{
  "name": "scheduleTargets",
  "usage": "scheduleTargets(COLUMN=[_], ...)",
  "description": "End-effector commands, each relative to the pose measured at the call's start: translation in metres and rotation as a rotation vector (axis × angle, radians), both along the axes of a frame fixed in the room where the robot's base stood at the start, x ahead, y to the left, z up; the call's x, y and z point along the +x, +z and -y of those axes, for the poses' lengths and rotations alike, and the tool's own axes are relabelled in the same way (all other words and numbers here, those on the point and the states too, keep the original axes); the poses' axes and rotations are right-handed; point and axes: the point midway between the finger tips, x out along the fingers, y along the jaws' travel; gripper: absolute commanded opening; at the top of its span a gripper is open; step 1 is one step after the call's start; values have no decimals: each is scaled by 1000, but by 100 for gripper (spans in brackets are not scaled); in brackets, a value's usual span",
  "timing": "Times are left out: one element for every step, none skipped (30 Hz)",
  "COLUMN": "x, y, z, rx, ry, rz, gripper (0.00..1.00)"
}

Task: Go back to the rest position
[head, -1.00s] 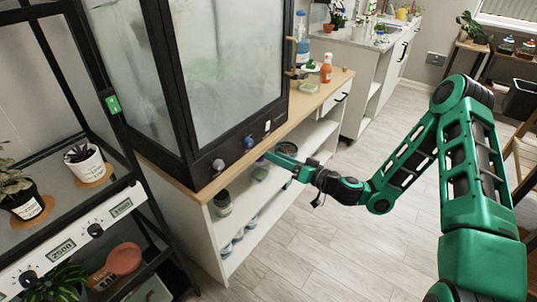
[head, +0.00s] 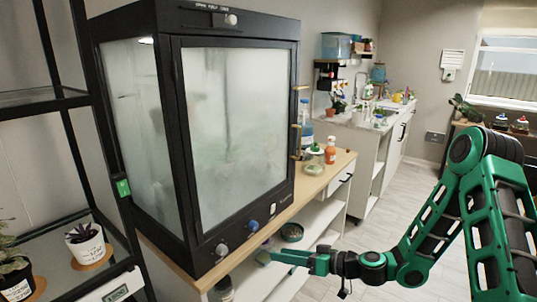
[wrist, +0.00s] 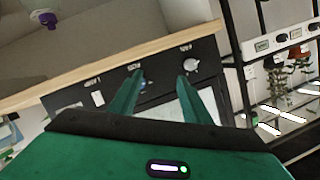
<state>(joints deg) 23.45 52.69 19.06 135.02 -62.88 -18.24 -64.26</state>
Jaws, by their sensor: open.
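My gripper (head: 266,257) is green and reaches left from my arm, low in front of the wooden counter in the head view. Its two fingers also show in the wrist view (wrist: 157,100), apart with nothing between them. Behind them in the wrist view is the black panel (wrist: 115,88) of the glass cabinet, with a blue knob and a white knob (wrist: 191,66). In the head view the cabinet (head: 230,130) is fogged and its door looks shut. The blue knob (head: 252,226) sits on its lower front panel.
The counter (head: 318,184) holds an orange spray bottle (head: 330,151) and a small green-topped item. White shelves (head: 300,255) with a dark bowl (head: 291,231) lie below it. A rack with potted plants (head: 88,245) stands at the left. Floor (head: 385,225) is open at the right.

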Motion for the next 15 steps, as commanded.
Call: scheduleTargets(x=[-7,-12,-19,-23,-28,-33,-37,-42,-47,-52,-56,-61,-65,-70,-75], y=[1,0,-2,-3,-4,-5,-6,-7,-7,-8,-8,-7,-6,-5,-3], z=[5,7,13,17,22,29,35,42,51,58,66,77,85,94,106], rx=[-52,-81,-122,-151,-180,-222,-252,-283,-323,-353,-383,-424,-452,-482,-519], ry=[32,50,71,84,96,108,116,121,126,129,129,125,121,114,104], rz=[-9,-21,-39,-55,-70,-92,-108,-126,-152,-172,-192,-218,-241,-263,-292], gripper=[44,44,44,44,44,44,44,44,44,44,44,44,44,44,44])
